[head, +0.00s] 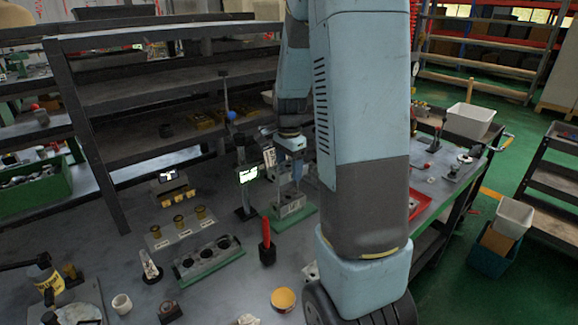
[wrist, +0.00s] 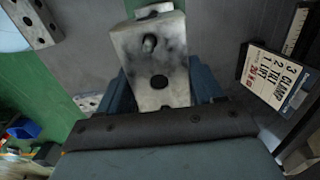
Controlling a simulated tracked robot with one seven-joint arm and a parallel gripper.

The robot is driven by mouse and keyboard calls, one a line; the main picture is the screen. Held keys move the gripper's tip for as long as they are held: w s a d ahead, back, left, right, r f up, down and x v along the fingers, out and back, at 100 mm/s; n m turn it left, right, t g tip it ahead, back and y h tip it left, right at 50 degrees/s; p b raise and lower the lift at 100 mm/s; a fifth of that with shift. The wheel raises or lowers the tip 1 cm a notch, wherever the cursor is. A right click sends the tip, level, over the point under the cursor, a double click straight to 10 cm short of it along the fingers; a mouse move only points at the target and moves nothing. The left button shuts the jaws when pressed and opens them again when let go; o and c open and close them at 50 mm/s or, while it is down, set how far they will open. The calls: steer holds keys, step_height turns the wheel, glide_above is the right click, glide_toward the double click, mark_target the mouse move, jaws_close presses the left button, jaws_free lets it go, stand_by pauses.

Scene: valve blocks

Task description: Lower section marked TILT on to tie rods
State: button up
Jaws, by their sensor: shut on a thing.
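My gripper (head: 295,160) is at the far middle of the bench in the head view, pointing down. In the wrist view, its blue fingers (wrist: 165,98) are shut on a grey metal block (wrist: 155,70) with a round dark hole and a smaller fitting. No TILT mark can be read on the face I see. In the head view, a pale block (head: 291,207) with dark lettering, too small to read, sits on a green base (head: 308,216) below my gripper.
An order card (wrist: 277,78) listing CLAMP, TILT and LIFT stands at the right in the wrist view. Another holed block (wrist: 32,22) is at upper left. A red-handled tool (head: 266,240) and a holed tray (head: 208,260) are nearer.

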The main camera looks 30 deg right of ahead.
mark_target(289, 177)
steer(key=shift+f, duration=1.8)
steer(key=o, duration=1.5)
step_height(289, 177, up, 14)
steer(key=shift+f, duration=0.15)
steer(key=s+a+r+n+t, duration=0.2)
steer(key=s+a+r+n, duration=0.2)
steer(key=s+a+n, duration=0.2)
steer(key=s+a+r+n+t, duration=0.3)
steer(key=s+n, duration=0.6)
steer(key=s, duration=0.6)
steer(key=a+r, duration=0.2)
steer(key=a, duration=0.1)
steer(key=shift+s+a+n+t, duration=0.25)
steer(key=shift+s+n+t, duration=0.05)
steer(key=shift+n, duration=0.1)
